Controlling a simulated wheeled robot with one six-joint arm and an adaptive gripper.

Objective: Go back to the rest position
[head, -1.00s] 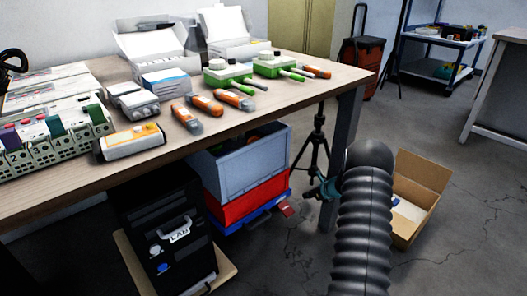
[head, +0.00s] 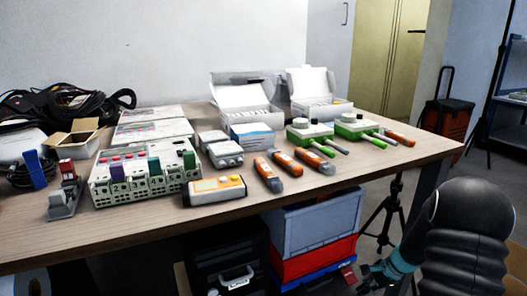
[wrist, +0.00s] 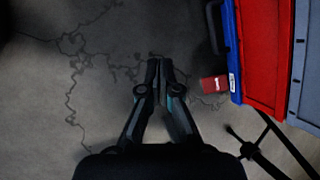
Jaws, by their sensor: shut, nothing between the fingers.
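My gripper (wrist: 160,66) shows in the wrist view with its two dark fingers together and nothing between them. It points down over the cracked grey floor (wrist: 80,70). In the head view my gripper (head: 366,284) is low at the lower right, in front of the table and partly cut off by the picture's edge. My dark ribbed arm fills the lower right corner there.
The wooden table (head: 300,204) carries grey-green boxes, orange tools and a black cable coil (head: 70,106). Below it are a grey bin (head: 320,220), a red bin (head: 318,262) and a tripod (head: 388,215). A small red object (wrist: 214,84) is close beside my fingers in the wrist view.

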